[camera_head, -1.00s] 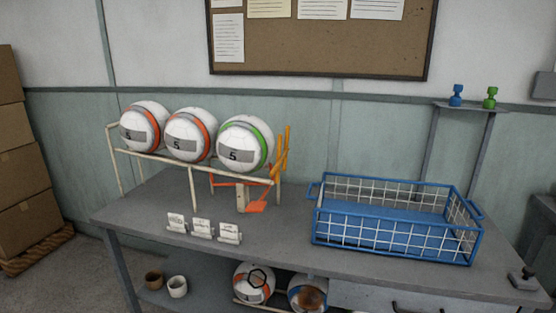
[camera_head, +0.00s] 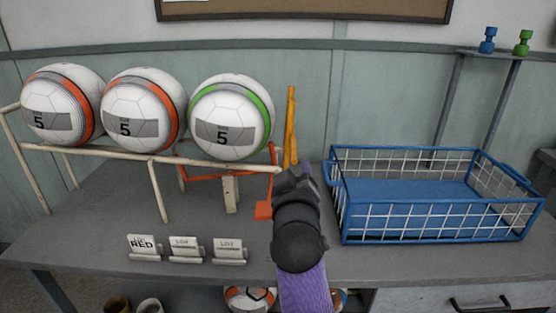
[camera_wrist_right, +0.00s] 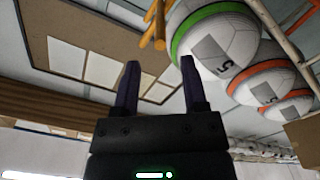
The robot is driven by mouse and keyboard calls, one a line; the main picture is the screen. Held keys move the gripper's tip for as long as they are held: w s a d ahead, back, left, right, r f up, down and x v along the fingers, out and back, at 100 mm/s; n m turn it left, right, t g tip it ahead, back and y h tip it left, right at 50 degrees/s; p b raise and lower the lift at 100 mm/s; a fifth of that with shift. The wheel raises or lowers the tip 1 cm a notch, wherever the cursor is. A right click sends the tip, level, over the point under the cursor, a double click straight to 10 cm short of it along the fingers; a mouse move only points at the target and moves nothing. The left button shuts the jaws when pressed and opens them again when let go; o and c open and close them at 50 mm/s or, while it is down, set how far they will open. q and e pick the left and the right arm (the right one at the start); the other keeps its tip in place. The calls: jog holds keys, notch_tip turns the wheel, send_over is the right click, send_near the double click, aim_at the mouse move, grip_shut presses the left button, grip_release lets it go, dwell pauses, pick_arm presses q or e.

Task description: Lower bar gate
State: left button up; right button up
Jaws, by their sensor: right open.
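The bar gate is a set of yellow-orange bars (camera_head: 291,125) standing upright at the right end of the white ball rack (camera_head: 110,152). The gate also shows at the top of the right wrist view (camera_wrist_right: 159,25). A red-orange linkage with a flat paddle (camera_head: 263,210) sits below it. My right gripper (camera_head: 298,168) is just in front of and below the gate, partly hiding its lower end. In the right wrist view its two fingers (camera_wrist_right: 160,72) are apart with nothing between them. The green-striped ball (camera_head: 231,117) rests nearest the gate. My left gripper is not in view.
Two orange-striped balls (camera_head: 143,110) (camera_head: 62,104) sit farther left on the rack. A blue wire basket (camera_head: 435,220) stands empty to the right of my arm. Small label cards (camera_head: 186,249) stand at the table's front. The tabletop between the cards and my arm is clear.

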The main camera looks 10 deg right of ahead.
aim_at(294, 153)
jog(key=b+x, duration=0.1)
jog(key=x, duration=0.3)
jog(key=b+x, duration=0.1)
jog(key=x, duration=0.1)
jog(key=shift+w+d+f+b, duration=0.1)
jog(key=shift+w+f+b, duration=0.05)
jog(key=shift+f+b, duration=0.2)
jog(key=shift+w+d+r, duration=0.1)
jog(key=shift+w, duration=0.2)
jog(key=shift+w+r, duration=0.1)
jog(key=shift+w, duration=0.05)
grip_shut()
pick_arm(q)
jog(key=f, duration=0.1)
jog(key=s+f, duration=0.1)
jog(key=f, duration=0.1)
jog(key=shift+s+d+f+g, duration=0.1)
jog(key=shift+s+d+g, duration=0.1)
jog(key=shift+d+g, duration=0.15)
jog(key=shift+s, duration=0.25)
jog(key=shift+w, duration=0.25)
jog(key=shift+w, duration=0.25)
